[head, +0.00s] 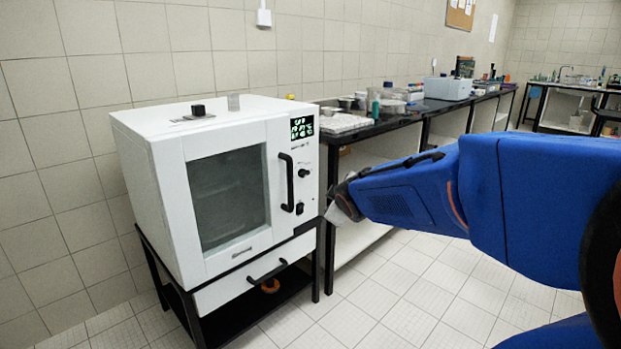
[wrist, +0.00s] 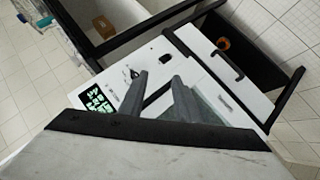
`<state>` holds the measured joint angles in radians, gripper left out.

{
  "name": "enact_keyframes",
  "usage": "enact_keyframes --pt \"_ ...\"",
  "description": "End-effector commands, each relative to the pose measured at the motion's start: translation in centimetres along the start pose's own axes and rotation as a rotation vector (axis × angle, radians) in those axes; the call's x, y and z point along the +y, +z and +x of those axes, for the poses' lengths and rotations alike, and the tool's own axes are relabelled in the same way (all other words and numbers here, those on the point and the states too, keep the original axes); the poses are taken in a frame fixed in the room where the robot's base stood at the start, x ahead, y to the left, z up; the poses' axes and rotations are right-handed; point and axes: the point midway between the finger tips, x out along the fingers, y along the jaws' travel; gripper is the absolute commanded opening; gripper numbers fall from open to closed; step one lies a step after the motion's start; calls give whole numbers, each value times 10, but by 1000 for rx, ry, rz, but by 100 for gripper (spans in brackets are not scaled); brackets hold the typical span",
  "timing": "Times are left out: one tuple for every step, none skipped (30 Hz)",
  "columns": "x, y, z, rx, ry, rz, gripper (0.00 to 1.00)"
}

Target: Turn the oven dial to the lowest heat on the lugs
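The white oven (head: 205,262) stands at the left in the head view, its door shut. Its front panel holds a lit green display (head: 302,127) and a round black dial (head: 304,172) below it. The dial also shows in the wrist view (wrist: 134,72), close by the left fingertip. Its lugs and pointer are too small to read. My gripper (wrist: 158,76) is open, its two grey fingers apart with no object gripped; the black door handle (head: 288,182) shows behind the gap. In the head view my gripper is right of the panel, apart from the dial.
A small black switch (head: 299,208) sits below the dial, also in the wrist view (wrist: 166,58). The oven rests on a black stand with a white drawer (head: 235,286). A dark bench (head: 375,127) with lab items runs right. The floor in front is clear.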

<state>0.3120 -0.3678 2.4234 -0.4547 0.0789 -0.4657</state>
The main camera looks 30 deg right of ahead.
Motion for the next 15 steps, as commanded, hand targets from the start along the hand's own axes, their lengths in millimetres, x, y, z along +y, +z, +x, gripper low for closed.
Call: enact_keyframes --pt "12 0 16 20 23 -51 30" --pt "19 -2 24 39 38 -86 30" --pt "28 -4 35 62 56 -132 30" --pt "34 -6 43 80 70 -166 30" --pt "40 -7 50 98 84 -202 30" --pt "47 -8 60 123 101 -248 30" --pt "52 -9 67 141 113 -281 30" --pt "57 -10 74 160 125 -315 30" --pt "62 -11 83 186 140 -360 30" --pt "67 -11 90 205 151 -393 30" --pt "70 -11 96 226 163 -424 30" --pt "75 -10 105 253 176 -467 30" --pt "77 -10 111 274 186 -499 30" --pt "80 -9 117 296 197 -529 30" --pt "83 -8 124 325 210 -569 30"
